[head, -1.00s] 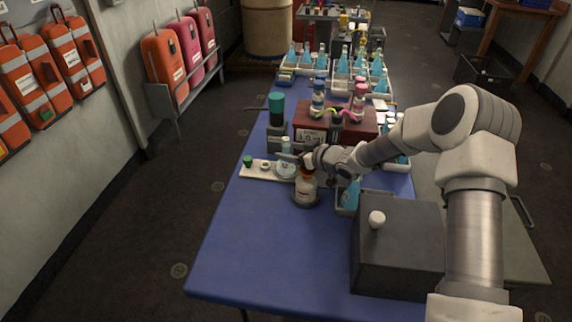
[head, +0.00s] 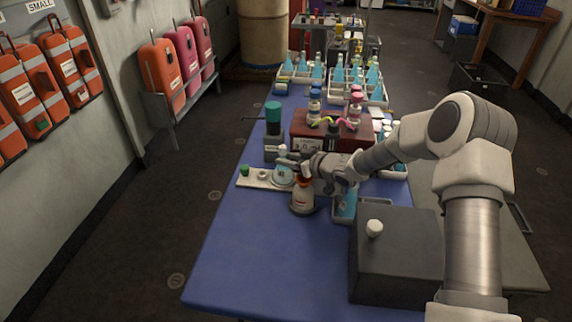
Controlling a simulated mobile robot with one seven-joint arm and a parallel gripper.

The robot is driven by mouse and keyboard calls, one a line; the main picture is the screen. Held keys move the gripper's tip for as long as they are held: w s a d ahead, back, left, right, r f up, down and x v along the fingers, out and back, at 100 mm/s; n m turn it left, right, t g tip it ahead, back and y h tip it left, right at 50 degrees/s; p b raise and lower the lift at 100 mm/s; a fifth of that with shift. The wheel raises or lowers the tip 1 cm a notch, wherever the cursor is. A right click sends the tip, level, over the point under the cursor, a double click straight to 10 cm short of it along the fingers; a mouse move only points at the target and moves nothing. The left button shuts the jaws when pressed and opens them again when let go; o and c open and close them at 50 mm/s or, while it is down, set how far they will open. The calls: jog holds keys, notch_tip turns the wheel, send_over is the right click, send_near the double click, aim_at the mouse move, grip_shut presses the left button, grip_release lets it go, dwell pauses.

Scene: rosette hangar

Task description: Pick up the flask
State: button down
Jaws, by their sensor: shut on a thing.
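The flask (head: 283,178) has a rounded, pale blue body and a narrow neck. It is at the right part of a white board (head: 252,181) on the blue table. My gripper (head: 285,160) reaches in from the right and is shut on the flask at its neck. The fingers partly hide the neck. I cannot tell whether the flask's base touches the board.
A teal-topped device (head: 273,131) and a dark red box (head: 347,139) stand behind. A grey box (head: 400,256) fills the right front. The table's left front is clear.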

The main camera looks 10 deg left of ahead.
notch_tip(320, 180, up, 28)
jog(key=p, duration=1.7)
jog(key=shift+f, duration=0.1)
